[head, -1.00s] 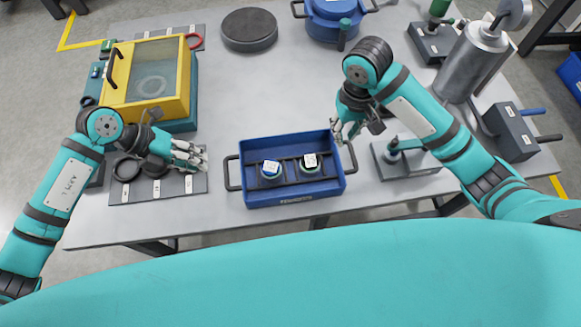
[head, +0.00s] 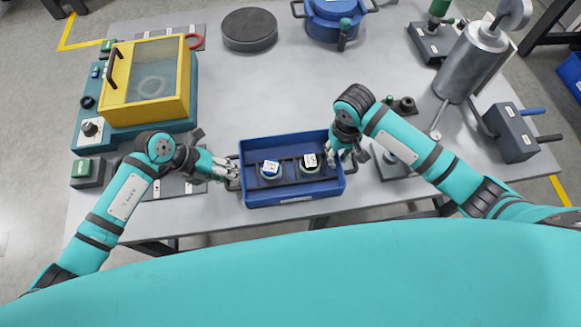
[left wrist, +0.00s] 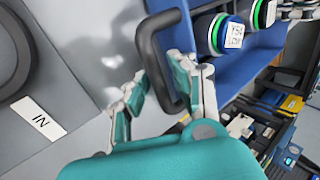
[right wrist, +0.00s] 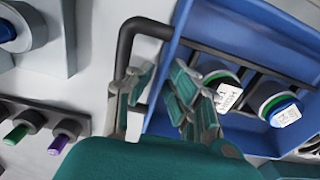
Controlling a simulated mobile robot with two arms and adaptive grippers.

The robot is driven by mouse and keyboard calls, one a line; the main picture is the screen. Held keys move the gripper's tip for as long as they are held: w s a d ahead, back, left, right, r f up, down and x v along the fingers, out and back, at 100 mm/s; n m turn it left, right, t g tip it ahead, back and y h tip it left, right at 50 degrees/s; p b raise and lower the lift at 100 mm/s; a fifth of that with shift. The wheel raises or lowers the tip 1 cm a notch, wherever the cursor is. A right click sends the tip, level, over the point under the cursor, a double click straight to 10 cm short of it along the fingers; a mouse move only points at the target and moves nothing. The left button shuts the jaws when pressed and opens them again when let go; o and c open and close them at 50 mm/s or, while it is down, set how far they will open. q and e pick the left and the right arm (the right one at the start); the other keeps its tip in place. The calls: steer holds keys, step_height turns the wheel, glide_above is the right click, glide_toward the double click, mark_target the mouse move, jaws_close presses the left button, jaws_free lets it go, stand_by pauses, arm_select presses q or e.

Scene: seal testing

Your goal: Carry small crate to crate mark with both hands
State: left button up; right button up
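The small blue crate (head: 295,199) sits on the grey table, with a dark handle at each end. It holds two round capped items with white labels, the left one (head: 270,170) and the right one (head: 309,163). My left gripper (head: 226,172) is at the crate's left handle (left wrist: 150,50); in the left wrist view its fingers are apart on either side of the bar. My right gripper (head: 338,156) is at the right handle (right wrist: 125,50); in the right wrist view its fingers are spread, one over the handle, others over the crate's inside. I cannot make out a crate mark.
A yellow-framed box (head: 187,85) stands at the left, partly behind my left arm's side. A dark round disc (head: 249,30) and a blue pot (head: 337,20) are at the back. A metal cylinder (head: 470,65) stands at the right. The table middle behind the crate is clear.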

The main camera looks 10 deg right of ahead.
arm_select(q)
steer(key=c, duration=0.3)
arm_select(e)
steer(key=c, duration=0.3)
arm_select(q)
jaws_close()
arm_select(e)
jaws_close()
arm_select(q)
steer(key=shift+w+r, duration=0.1)
steer(key=shift+r, duration=0.15)
arm_select(e)
steer(key=shift+w+r, duration=0.1)
steer(key=shift+r, duration=0.15)
